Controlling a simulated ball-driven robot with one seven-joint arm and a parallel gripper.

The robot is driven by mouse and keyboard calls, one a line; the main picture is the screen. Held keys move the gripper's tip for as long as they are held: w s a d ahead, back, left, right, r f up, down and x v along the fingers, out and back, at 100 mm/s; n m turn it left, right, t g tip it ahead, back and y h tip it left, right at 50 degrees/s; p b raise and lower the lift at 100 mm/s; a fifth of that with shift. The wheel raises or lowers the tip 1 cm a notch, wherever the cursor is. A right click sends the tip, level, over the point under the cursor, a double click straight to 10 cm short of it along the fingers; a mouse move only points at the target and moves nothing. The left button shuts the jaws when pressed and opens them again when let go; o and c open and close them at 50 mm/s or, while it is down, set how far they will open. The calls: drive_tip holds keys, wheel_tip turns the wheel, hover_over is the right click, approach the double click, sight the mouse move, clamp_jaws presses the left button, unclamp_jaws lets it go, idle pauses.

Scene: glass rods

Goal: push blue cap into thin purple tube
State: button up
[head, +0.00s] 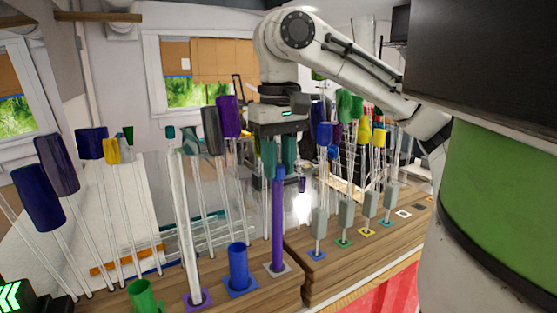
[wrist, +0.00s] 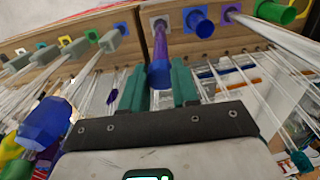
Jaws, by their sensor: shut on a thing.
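The thin purple tube (head: 278,225) stands upright in a pale square base on the wooden block. In the wrist view the purple tube (wrist: 161,45) runs from its base down to between my fingers. My gripper (head: 279,165), with two teal fingers, is above the tube's top, shut on the blue cap (head: 280,172). The blue cap (wrist: 159,75) also shows between the fingertips (wrist: 166,84) in the wrist view. The cap is in line with the tube and meets its upper end; I cannot tell how deep it sits.
A short blue tube (head: 238,272), a green tube (head: 146,298) and a tall clear rod (head: 186,230) stand left of the purple tube. Several capped glass rods lean behind. Grey blocks on rods (head: 345,213) line the right wooden block.

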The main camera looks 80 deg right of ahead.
sight(280, 167)
drive_tip(key=shift+f, duration=0.4)
drive_tip(key=o, duration=0.7)
drive_tip(key=shift+o, duration=0.2)
drive_tip(key=shift+r, duration=0.1)
wheel_tip(280, 167, up, 3)
drive_tip(key=p, duration=0.2)
drive_tip(key=shift+p, duration=0.4)
wheel_tip(280, 167, up, 8)
drive_tip(key=shift+s, duration=0.1)
idle(0.4)
